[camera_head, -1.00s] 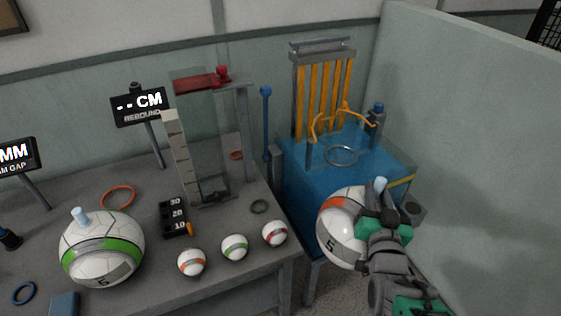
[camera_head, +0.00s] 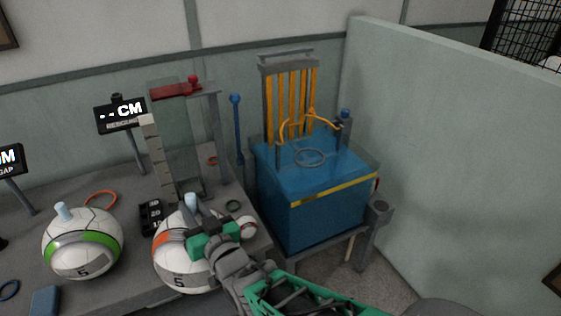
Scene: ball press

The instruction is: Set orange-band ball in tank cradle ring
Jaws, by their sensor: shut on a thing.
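The orange-band ball (camera_head: 180,262) is large and white with an orange band and a pale blue stem on top. My gripper (camera_head: 192,225) is shut on it near its stem. The ball shows over the front right of the grey table; I cannot tell whether it touches the table. The tank (camera_head: 325,205) is a blue box with a yellow stripe, at the right of the table. The cradle ring (camera_head: 309,158), a grey ring, is on the tank's top and is empty. Part of the ball is hidden behind my gripper.
The green-band ball (camera_head: 82,250) rests on the table at left. A clear drop tower (camera_head: 185,150) stands behind my held ball. One small ball (camera_head: 248,229) shows by my gripper. Yellow bars (camera_head: 290,95) and an orange hoop rise behind the ring. A pale partition (camera_head: 450,150) stands at right.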

